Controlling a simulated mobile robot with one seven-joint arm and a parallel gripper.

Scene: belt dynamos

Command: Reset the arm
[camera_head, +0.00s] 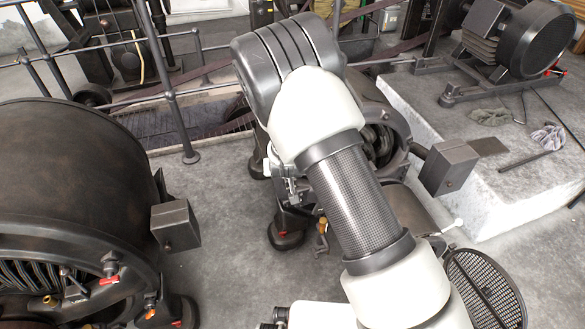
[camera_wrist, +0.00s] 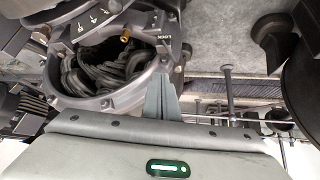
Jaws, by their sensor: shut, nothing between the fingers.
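My arm (camera_head: 350,195), with white shells, a dark perforated sleeve and a dark ribbed joint, reaches up through the middle of the head view. It covers part of a dynamo behind it. My gripper (camera_wrist: 163,98) shows in the wrist view with its two grey fingers together and nothing between them. I cannot make it out clearly in the head view. Beside the fingers in the wrist view is the dynamo's round open housing (camera_wrist: 108,103), with dark coils (camera_wrist: 100,70) inside. I cannot tell whether the fingers touch its rim.
A large dark dynamo (camera_head: 75,170) stands at left. A motor (camera_head: 520,40) sits on a concrete plinth (camera_head: 505,190) with gloves (camera_head: 548,136) and a rod (camera_head: 525,161). Railings (camera_head: 170,80) run along a floor pit behind. Grey floor (camera_head: 230,240) is bare between the left dynamo and my arm.

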